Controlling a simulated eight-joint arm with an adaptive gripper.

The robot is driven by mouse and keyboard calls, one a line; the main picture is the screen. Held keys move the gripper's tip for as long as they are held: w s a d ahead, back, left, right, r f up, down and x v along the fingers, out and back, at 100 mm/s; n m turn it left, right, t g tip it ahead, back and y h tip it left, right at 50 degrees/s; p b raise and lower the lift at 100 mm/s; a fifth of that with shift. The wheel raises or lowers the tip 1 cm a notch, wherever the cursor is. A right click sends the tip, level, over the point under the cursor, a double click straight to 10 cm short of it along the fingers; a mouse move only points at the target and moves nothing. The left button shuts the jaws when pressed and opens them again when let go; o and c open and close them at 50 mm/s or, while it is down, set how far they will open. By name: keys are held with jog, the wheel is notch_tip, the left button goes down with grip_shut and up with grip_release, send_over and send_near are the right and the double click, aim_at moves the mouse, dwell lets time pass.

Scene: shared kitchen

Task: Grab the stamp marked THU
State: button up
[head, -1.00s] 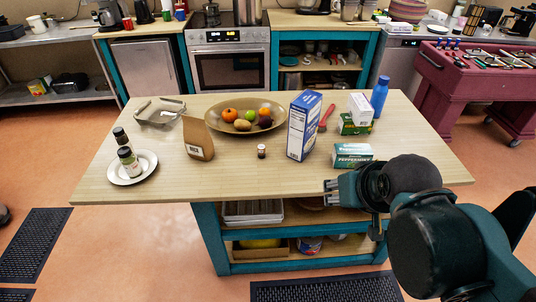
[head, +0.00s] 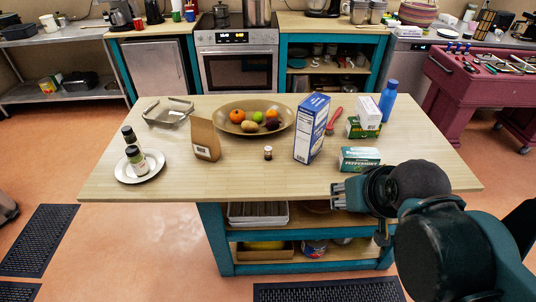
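A small dark cylinder with a light band (head: 268,153), possibly the stamp, stands upright on the wooden island table (head: 228,180), left of the blue and white box. Any THU marking is too small to read. My gripper (head: 334,189) is at the table's front edge, lower right of the small cylinder and well apart from it. The fingers point left. They are small and seen from the side, so I cannot tell whether they are open or shut. Nothing visible is held.
The tall blue box (head: 311,128), peppermint box (head: 359,159), blue bottle (head: 387,100) and red brush (head: 334,121) stand or lie at right. A fruit bowl (head: 222,124), brown bag (head: 205,139) and plate with two jars (head: 155,176) are farther left. The front middle of the table is clear.

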jog(key=w+a+r+m+g+p, duration=0.1)
jog(key=w+a+r+m+p, duration=0.15)
jog(key=w, duration=0.25)
jog(key=w+a+r+m+g+p, duration=0.1)
jog(key=w+r+m+p, duration=0.15)
jog(key=w, duration=0.25)
jog(key=m+g+p, duration=0.5)
jog(key=m+p, duration=0.3)
jog(key=m, duration=0.5)
send_over(268, 148)
jog(key=f, duration=0.7)
jog(key=d+f, duration=0.1)
jog(key=f, duration=0.3)
jog(key=shift+s+f, duration=0.25)
jog(key=shift+f, duration=0.1)
jog(key=shift+w+a+f, duration=0.3)
jog(key=shift+a+f, duration=0.15)
jog(key=shift+f, duration=0.2)
jog(key=shift+f, duration=0.1)
